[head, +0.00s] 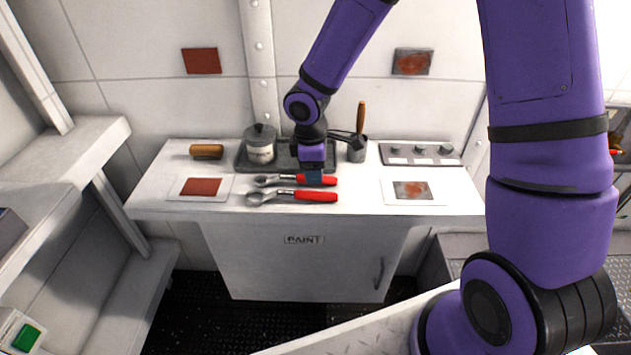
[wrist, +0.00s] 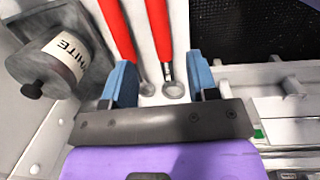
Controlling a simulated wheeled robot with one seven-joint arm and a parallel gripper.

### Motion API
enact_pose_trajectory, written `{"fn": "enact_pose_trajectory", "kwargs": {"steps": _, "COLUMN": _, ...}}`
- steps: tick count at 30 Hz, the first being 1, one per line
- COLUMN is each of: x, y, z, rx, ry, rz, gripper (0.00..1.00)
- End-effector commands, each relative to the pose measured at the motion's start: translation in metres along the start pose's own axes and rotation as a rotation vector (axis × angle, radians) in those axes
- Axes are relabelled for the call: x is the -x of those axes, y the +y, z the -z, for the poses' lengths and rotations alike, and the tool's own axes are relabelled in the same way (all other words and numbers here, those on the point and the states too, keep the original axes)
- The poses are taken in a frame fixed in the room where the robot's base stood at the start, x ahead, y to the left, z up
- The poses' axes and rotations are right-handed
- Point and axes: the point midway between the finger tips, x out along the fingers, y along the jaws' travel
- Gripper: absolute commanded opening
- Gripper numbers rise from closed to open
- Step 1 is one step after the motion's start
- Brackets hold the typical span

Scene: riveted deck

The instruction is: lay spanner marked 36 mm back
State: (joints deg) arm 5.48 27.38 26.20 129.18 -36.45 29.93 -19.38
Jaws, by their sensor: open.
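Two spanners with red handles and silver heads lie side by side on the white bench, the near spanner (head: 305,195) closer to the front edge and the far spanner (head: 283,180) behind it. I cannot read a size mark on either. My gripper (head: 314,177) points down at the far spanner's red handle and partly covers it. In the wrist view my gripper (wrist: 160,85) has its blue fingers spread apart. Both red handles (wrist: 160,25) (wrist: 117,30) show beyond and between the fingers, with silver ends close to them. I cannot tell whether the fingers touch a spanner.
A dark tray (head: 240,163) holds a lidded pot marked WHITE (head: 260,150), just behind the spanners. A cup with a wooden-handled tool (head: 357,152) and a knobbed panel (head: 420,154) stand to the right. Sample cards, one red (head: 200,187) and one rusty (head: 413,191), flank the spanners.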

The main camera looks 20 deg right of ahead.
Motion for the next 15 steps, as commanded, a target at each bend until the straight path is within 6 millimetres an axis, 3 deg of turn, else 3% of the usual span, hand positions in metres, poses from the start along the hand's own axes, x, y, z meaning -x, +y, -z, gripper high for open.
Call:
{"fn": "enact_pose_trajectory", "kwargs": {"steps": 6, "x": 0.028, "y": 0.001, "z": 0.0, "rx": -0.001, "ry": 0.001, "rz": -0.002, "gripper": 0.53}}
{"fn": "enact_pose_trajectory", "kwargs": {"steps": 15, "x": 0.037, "y": 0.0, "z": -0.001, "rx": -0.003, "ry": -0.001, "rz": -0.002, "gripper": 0.53}}
